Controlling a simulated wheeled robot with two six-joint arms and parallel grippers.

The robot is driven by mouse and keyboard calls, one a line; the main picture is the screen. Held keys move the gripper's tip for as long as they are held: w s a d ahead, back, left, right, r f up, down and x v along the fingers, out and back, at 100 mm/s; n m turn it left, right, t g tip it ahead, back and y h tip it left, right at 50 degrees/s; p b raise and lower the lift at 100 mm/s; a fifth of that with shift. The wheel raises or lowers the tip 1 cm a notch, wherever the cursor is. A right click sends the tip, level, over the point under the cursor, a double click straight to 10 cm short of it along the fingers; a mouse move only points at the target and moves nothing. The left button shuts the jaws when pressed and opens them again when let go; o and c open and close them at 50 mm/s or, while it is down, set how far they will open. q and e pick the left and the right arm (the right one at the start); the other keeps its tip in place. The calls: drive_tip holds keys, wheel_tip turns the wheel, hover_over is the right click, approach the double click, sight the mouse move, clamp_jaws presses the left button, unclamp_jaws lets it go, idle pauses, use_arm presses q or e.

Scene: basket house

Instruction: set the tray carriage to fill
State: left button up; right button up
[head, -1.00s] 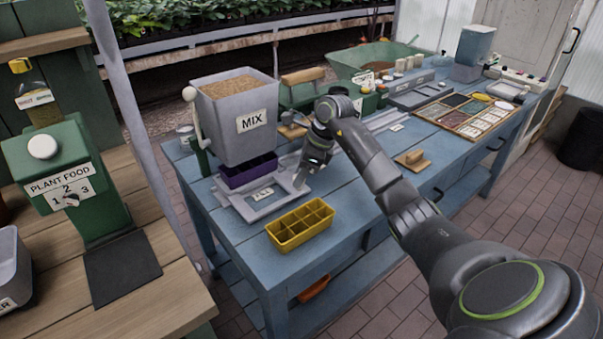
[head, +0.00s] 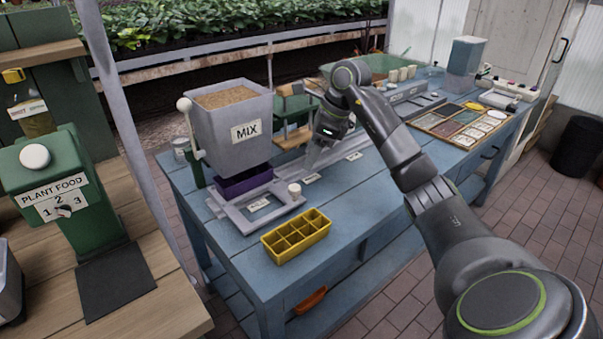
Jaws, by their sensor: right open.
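The grey tray carriage (head: 233,207) lies on the blue bench, its front part out toward the bench's front edge. A small label on it is too small to read surely, and a white knob (head: 294,190) stands at its right end. A purple tray (head: 243,181) sits at the back of the carriage, directly under the grey hopper marked MIX (head: 233,124). My right gripper (head: 313,161) is open and empty, behind and a little right of the knob, apart from it, pointing down over the rail. My left gripper is out of view.
A yellow celled tray (head: 297,238) lies in front of the carriage. A lever with a white ball (head: 184,104) stands left of the hopper. Small labels (head: 354,156) mark the rail at right. The green PLANT FOOD dispenser (head: 62,190) stands on the wooden bench. Blue bench top is clear right of the yellow tray.

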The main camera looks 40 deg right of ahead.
use_arm(q)
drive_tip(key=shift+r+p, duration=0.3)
drive_tip(key=shift+p, duration=0.2)
use_arm(e)
drive_tip(key=v, duration=0.6)
drive_tip(key=shift+r, duration=0.4)
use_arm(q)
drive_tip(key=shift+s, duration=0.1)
use_arm(e)
drive_tip(key=shift+s, duration=0.1)
